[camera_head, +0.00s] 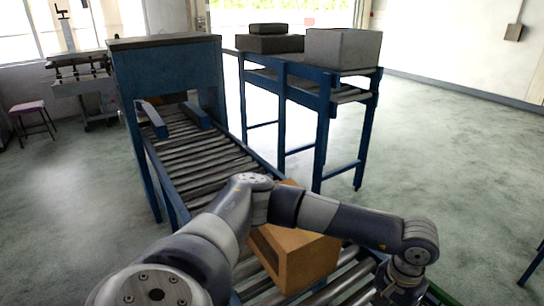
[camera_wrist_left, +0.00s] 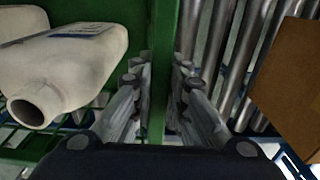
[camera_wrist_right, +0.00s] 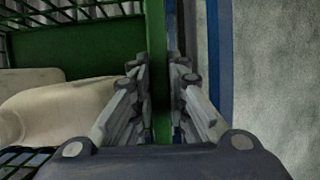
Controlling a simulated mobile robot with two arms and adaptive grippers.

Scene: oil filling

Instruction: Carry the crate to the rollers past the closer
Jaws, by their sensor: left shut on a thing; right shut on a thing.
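The green crate (camera_wrist_left: 162,30) fills the middle of the left wrist view, and its green wall also shows in the right wrist view (camera_wrist_right: 85,50). Only a thin green edge of it shows at the bottom of the head view (camera_head: 442,293). My left gripper (camera_wrist_left: 158,80) is shut on one crate wall, beside the rollers. My right gripper (camera_wrist_right: 160,75) is shut on another part of the crate wall. A white bottle (camera_wrist_left: 65,65) lies on its side inside the crate. The blue closer (camera_head: 165,75) stands over the roller line (camera_head: 195,160). Most of the crate is out of the head view.
An open cardboard box (camera_head: 305,260) sits on the near rollers, partly behind my left arm. A second blue roller stand to the right carries a grey box (camera_head: 343,48) and dark flat cases (camera_head: 270,43). Open floor (camera_head: 450,160) lies to the right.

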